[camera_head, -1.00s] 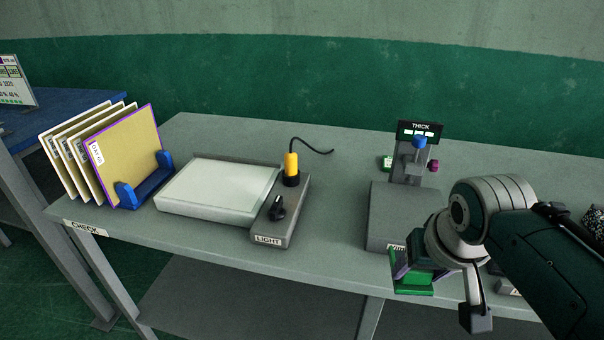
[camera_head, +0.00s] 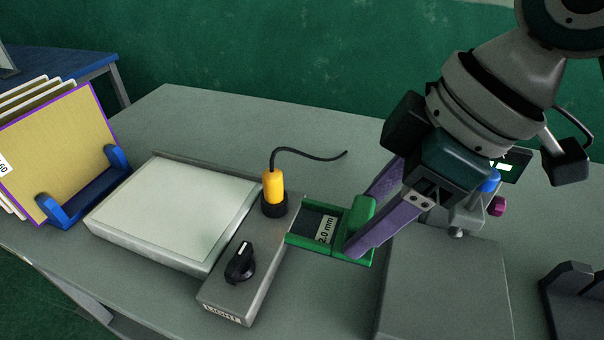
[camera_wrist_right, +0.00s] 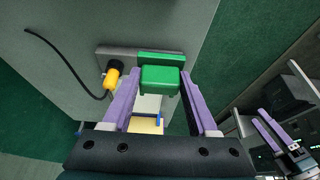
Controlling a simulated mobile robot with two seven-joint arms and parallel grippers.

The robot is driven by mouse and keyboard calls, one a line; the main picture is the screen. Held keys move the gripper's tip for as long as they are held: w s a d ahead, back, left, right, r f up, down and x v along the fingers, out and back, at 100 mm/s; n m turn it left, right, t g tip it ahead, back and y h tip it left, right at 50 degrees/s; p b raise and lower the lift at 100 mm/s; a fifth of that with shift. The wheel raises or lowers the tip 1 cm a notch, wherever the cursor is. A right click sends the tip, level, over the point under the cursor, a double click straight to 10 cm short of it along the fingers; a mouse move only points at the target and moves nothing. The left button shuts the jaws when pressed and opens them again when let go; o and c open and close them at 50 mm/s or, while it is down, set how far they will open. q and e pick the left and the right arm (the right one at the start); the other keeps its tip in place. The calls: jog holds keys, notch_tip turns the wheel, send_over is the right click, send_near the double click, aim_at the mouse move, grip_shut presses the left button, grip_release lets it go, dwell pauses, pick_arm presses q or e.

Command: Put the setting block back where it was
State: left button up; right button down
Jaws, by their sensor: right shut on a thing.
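The setting block (camera_head: 325,226) is a green block with a dark face, a "2.0 mm" label and a raised green grip at its right end. My right gripper (camera_head: 362,221) is shut on that grip, with a purple finger on either side. The block is beside the light box's control panel (camera_head: 246,268), left of the thickness gauge (camera_head: 445,285). I cannot tell whether it touches the bench. In the right wrist view the green grip (camera_wrist_right: 160,80) sits between the fingertips. A purple-fingered gripper, seemingly my left (camera_wrist_right: 275,132), shows small at the right there; its opening is unclear.
The light box's white panel (camera_head: 175,212) lies to the left. A blue rack (camera_head: 92,195) holds several boards at far left. A dark holder (camera_head: 575,300) stands at right. The bench behind the cable is clear.

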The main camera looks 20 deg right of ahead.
notch_tip(320, 180, down, 14)
jog(key=shift+s+a+r+b, duration=0.15)
jog(key=shift+r+b, duration=0.1)
jog(key=shift+b, duration=0.8)
notch_tip(320, 180, down, 4)
jog(key=shift+r+b, duration=0.1)
jog(key=shift+b, duration=0.5)
jog(key=shift+f, duration=0.25)
jog(key=shift+f, duration=0.15)
jog(key=shift+c, duration=0.9)
grip_release()
